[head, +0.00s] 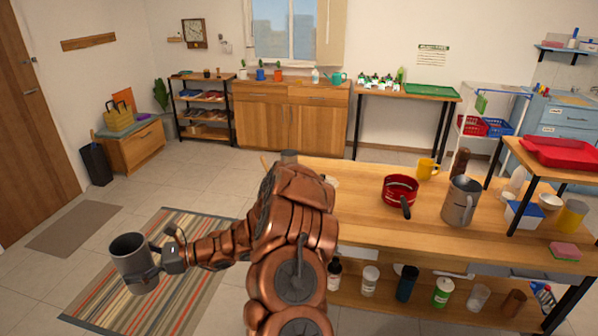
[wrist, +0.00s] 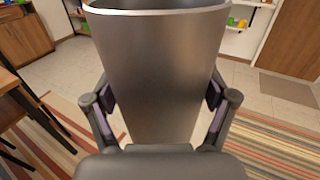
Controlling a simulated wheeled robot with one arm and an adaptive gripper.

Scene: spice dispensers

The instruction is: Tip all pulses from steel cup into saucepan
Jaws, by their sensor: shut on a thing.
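The steel cup (head: 131,257) is in my gripper (head: 143,277), held upright in the air over the striped rug, left of the table. In the wrist view the cup (wrist: 157,75) fills the middle, with the fingers of my gripper (wrist: 160,105) closed on both sides of it. Its contents do not show. The red saucepan (head: 400,191) stands on the wooden table, right of my arm, with its dark handle towards the front. The cup is well apart from the saucepan.
A metal pitcher (head: 461,202) and a yellow mug (head: 427,169) stand near the saucepan on the table (head: 350,230). A dark bottle (head: 460,162) stands behind the pitcher. Several jars stand on the lower shelf.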

